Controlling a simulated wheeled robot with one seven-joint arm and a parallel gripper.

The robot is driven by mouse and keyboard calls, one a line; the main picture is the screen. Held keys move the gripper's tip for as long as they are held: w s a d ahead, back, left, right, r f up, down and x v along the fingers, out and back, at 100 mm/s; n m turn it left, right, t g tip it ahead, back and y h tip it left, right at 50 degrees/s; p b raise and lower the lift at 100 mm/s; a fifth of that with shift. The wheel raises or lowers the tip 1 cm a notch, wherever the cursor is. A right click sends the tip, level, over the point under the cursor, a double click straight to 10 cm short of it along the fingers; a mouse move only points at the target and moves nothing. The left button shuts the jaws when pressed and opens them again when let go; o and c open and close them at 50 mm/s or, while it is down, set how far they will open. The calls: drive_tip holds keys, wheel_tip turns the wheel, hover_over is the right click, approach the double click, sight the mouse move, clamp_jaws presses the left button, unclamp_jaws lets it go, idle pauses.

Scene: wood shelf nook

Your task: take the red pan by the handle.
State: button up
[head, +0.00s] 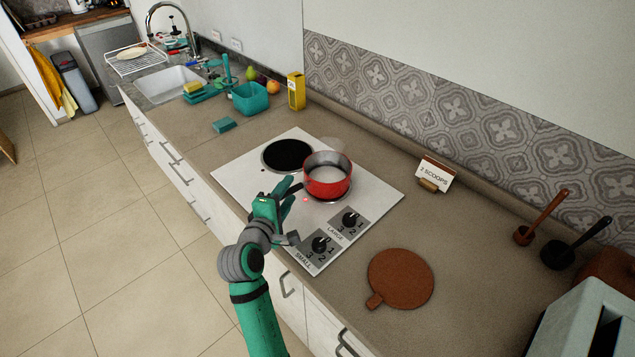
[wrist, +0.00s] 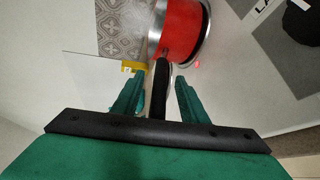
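The red pan (head: 327,187) sits upright on the larger-looking front burner area of the white cooktop, with a pale grey inside. Its red side also shows at the top of the wrist view (wrist: 179,30). Its black handle (wrist: 161,75) points toward my gripper (head: 288,198). In the wrist view, my gripper's (wrist: 158,88) green fingers stand apart on either side of the handle, with a gap to each. My gripper is open and holds nothing. In the head view the handle is mostly hidden by my fingers.
The cooktop (head: 239,177) has a bare black burner (head: 287,155) behind-left of the pan and two knobs (head: 349,219) at its right. A brown round board (head: 400,280) lies to the right. A teal bin (head: 250,98) and yellow box (head: 296,92) stand toward the sink.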

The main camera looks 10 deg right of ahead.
drive_tip(key=shift+w, duration=0.15)
drive_tip(key=shift+a, duration=0.15)
clamp_jaws()
drive_tip(key=shift+s+d, duration=0.2)
drive_tip(key=shift+d, duration=0.05)
drive_tip(key=shift+a, duration=0.1)
drive_tip(key=shift+r, duration=0.15)
idle(0.6)
